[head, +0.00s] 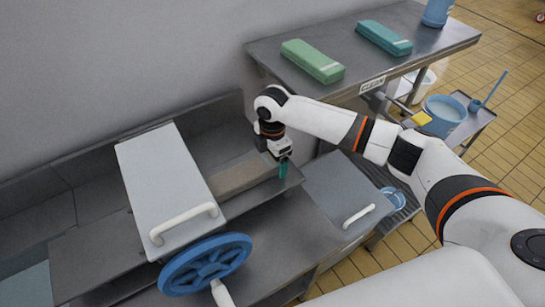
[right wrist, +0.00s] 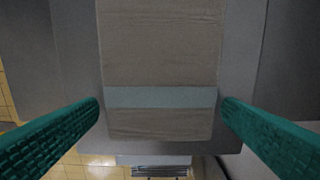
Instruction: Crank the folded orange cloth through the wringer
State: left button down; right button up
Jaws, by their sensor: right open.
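The folded cloth looks grey-brown, not orange. It lies on the metal feed tray (head: 268,195) in the head view as a flat brown strip (head: 240,176), its left end reaching the wringer's grey housing (head: 165,165). In the right wrist view the cloth (right wrist: 160,50) has a pale blue stripe across it near the tray's edge. My right gripper (head: 284,168) is at the cloth's right end. Its teal fingers (right wrist: 160,130) are open, one on each side of the cloth, apart from it. The wringer's blue wheel (head: 205,264) with a white grip (head: 222,294) is at the front. My left gripper is out of view.
A metal table (head: 355,75) marked CLEAN holds a green folded cloth (head: 312,61) and a teal one (head: 384,37). A grey lidded box (head: 345,195) with a white handle stands right of the tray. A blue bucket (head: 442,115) stands on a low shelf at right.

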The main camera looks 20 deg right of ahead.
notch_tip(320, 180, up, 12)
jog(key=b, duration=0.2)
jog(key=shift+f, duration=0.2)
dwell(0.5)
